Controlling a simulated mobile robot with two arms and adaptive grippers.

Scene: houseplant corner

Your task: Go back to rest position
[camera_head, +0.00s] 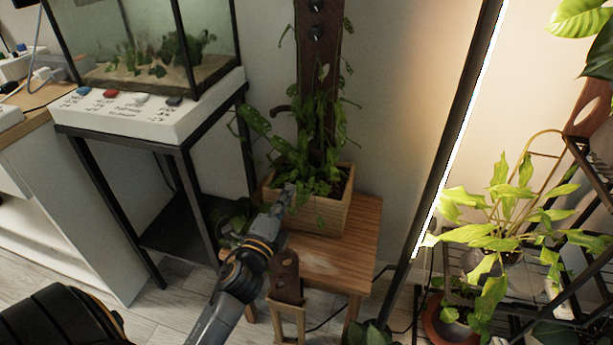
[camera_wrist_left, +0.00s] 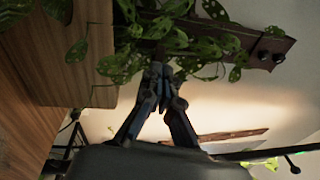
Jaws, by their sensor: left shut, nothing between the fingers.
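My left gripper (camera_head: 285,197) is shut and empty. In the head view it is in front of the wooden planter box (camera_head: 318,212), close to its leaves. In the left wrist view its fingertips (camera_wrist_left: 160,72) meet beside the hanging spotted leaves (camera_wrist_left: 122,66); I cannot tell whether they touch the leaves. The planter stands on a small wooden table (camera_head: 362,238) and holds a leafy climbing plant (camera_head: 300,160) on a dark wooden board (camera_head: 318,70). My right gripper is not in view.
A glass tank (camera_head: 150,45) on a white base (camera_head: 150,118) stands on a black metal stand (camera_head: 120,215) at the left. A tall lit lamp bar (camera_head: 458,130) rises right of the table. A plant rack with bright leaves (camera_head: 500,215) stands at the right.

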